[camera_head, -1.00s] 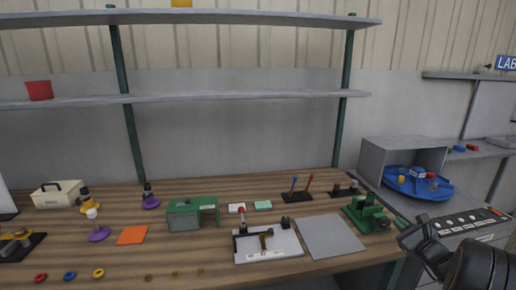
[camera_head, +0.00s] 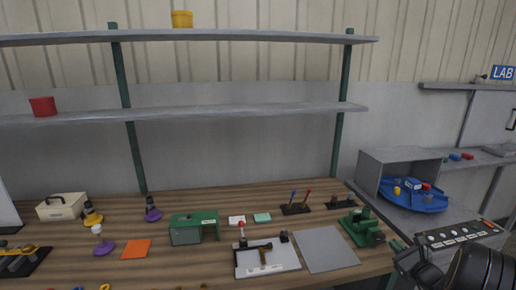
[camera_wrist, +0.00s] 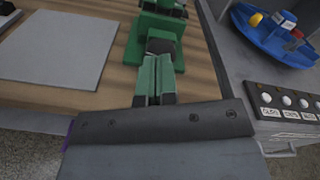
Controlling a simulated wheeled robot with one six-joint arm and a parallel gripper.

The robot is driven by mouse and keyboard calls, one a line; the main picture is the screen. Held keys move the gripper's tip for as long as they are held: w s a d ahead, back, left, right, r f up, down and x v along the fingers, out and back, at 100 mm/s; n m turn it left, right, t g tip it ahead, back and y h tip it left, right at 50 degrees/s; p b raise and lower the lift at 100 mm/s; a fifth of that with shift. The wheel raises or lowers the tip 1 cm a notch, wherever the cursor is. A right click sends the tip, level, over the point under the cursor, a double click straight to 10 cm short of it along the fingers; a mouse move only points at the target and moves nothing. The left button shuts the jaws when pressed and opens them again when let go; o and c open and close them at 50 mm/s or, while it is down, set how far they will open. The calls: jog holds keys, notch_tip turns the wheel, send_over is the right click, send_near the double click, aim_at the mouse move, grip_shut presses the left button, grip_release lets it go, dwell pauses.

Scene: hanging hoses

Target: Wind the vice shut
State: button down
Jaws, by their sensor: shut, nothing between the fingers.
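The green vice (camera_head: 362,229) stands near the front right corner of the wooden bench. It also shows at the top of the wrist view (camera_wrist: 133,55), where it is cut off by the frame edge. The gap between its jaws and its handle are too small or hidden to make out. My gripper (camera_wrist: 158,62) is shut and empty, its fingers together and pointing toward the vice's near end. The fingers overlap part of the vice in the picture; I cannot tell whether they touch it.
A grey plate (camera_head: 325,249) lies left of the vice. A white board with a lever (camera_head: 265,258) and a green box (camera_head: 194,228) stand further left. Right of the bench are a button panel (camera_head: 458,233) and a blue tray (camera_head: 413,196). A shelf (camera_head: 230,108) spans the back.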

aim_at(379, 237)
jog(key=shift+n+t, duration=0.4)
jog(key=shift+n, duration=0.2)
jog(key=w+a+p, duration=0.1)
jog(key=w+a+f+p, duration=0.1)
jog(key=w+p, duration=0.1)
jog(key=w, duration=0.1)
jog(key=shift+a+f+p, duration=0.35)
jog(key=shift+a, duration=0.05)
jog(key=shift+w+r+b, duration=0.15)
jog(key=shift+w+b, duration=0.2)
jog(key=shift+w, duration=0.05)
jog(key=shift+w+a+r, duration=0.1)
jog(key=shift+a+r, duration=0.05)
jog(key=shift+r, duration=0.15)
